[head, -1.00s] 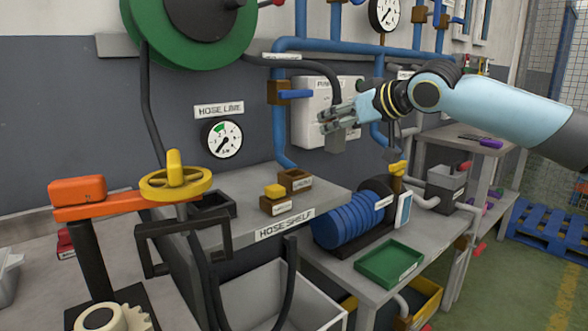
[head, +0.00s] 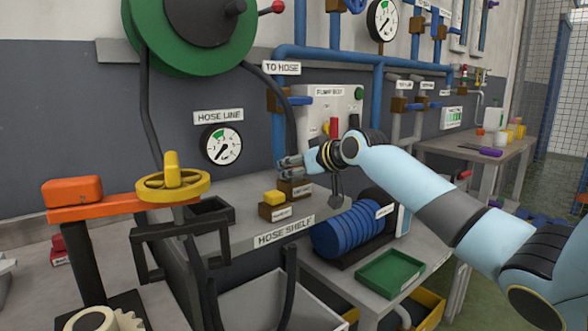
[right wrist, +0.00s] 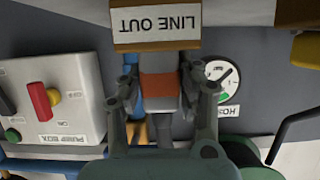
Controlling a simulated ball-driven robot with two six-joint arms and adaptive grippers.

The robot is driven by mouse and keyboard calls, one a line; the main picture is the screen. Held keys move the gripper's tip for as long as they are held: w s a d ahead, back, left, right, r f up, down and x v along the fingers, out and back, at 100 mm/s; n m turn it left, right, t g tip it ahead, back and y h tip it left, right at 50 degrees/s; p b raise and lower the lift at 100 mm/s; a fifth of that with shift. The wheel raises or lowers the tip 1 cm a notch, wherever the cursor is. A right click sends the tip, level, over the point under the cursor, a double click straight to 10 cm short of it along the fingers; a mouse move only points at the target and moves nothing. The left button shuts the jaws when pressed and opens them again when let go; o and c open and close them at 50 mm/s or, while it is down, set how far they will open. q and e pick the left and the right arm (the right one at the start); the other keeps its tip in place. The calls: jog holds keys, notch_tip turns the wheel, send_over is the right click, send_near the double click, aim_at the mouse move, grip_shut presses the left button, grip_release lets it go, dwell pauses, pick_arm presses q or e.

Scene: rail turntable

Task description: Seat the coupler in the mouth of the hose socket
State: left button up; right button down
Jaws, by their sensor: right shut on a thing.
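My right gripper (head: 291,163) reaches in from the right, just above the shelf. In the right wrist view the gripper (right wrist: 165,88) is shut on a grey piece with an orange band, which I take as the coupler (right wrist: 160,87). A black hose (head: 291,105) from the reel runs down to the gripper. A brown open-topped block labelled LINE OUT, apparently the hose socket (head: 294,187), stands on the hose shelf below the gripper. It also shows in the right wrist view (right wrist: 155,46), close to the held piece. I cannot tell whether they touch. My left gripper is out of view.
A second brown block (head: 277,213) with a yellow top stands beside the socket. The pump box (head: 345,110) and blue pipes are behind. A yellow handwheel (head: 172,184) and black bracket stand left. A blue ribbed drum (head: 345,232) and green tray (head: 390,273) are lower right.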

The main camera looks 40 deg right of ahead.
jog(key=c, duration=0.9)
grip_release()
